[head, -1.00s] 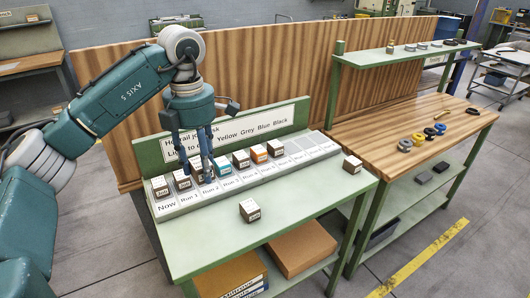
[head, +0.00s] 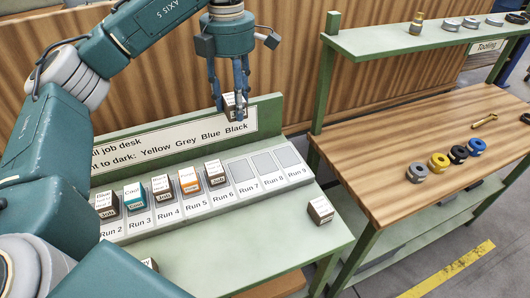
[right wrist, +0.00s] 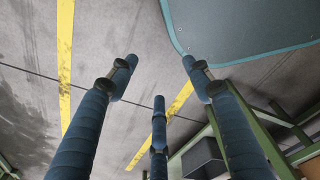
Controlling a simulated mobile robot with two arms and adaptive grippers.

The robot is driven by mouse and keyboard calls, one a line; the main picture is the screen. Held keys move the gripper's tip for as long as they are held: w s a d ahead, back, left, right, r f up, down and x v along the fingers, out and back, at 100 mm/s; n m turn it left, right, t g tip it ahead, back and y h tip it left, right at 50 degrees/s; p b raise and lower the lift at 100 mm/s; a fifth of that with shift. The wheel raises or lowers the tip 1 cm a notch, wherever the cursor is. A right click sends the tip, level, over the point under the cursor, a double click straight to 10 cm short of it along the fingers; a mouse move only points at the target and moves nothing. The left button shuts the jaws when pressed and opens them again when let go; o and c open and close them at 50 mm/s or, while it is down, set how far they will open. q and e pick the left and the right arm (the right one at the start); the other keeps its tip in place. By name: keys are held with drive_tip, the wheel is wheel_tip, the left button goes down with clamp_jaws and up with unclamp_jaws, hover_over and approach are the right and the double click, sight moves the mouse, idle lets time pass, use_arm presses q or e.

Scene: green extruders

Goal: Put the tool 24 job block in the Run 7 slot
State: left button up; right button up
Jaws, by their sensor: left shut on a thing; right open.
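My left gripper (head: 234,112) is shut on a job block (head: 229,99), above and behind the rail (head: 246,190). The block has a white label and a brown body; fingers cover part of it and I cannot read its number. The Run 7 slot (head: 241,171) is an empty grey recess, just right of the block in Run 6 (head: 215,172). The held block is clear of the rail. My right gripper (right wrist: 158,85) is open and empty in the right wrist view, with floor beyond its fingers.
The Run 8 (head: 263,164) and Run 9 (head: 287,157) slots are empty. A loose block (head: 320,210) sits at the desk's right; another (head: 149,264) is partly hidden by my arm. A sign board (head: 190,143) stands behind the rail.

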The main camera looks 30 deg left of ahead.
use_arm(q)
drive_tip(key=shift+w+f, duration=0.1)
drive_tip(key=shift+w, duration=0.15)
drive_tip(key=f, duration=1.4)
drive_tip(key=shift+s, duration=0.3)
drive_tip(key=shift+f, duration=0.65)
wheel_tip(320, 180, down, 4)
drive_tip(key=shift+r+p, duration=0.25)
drive_tip(key=shift+p, duration=0.4)
drive_tip(key=shift+f, duration=0.25)
use_arm(e)
drive_tip(key=shift+s+a+r, duration=0.15)
drive_tip(key=shift+s+r, duration=0.45)
drive_tip(key=shift+s, duration=0.1)
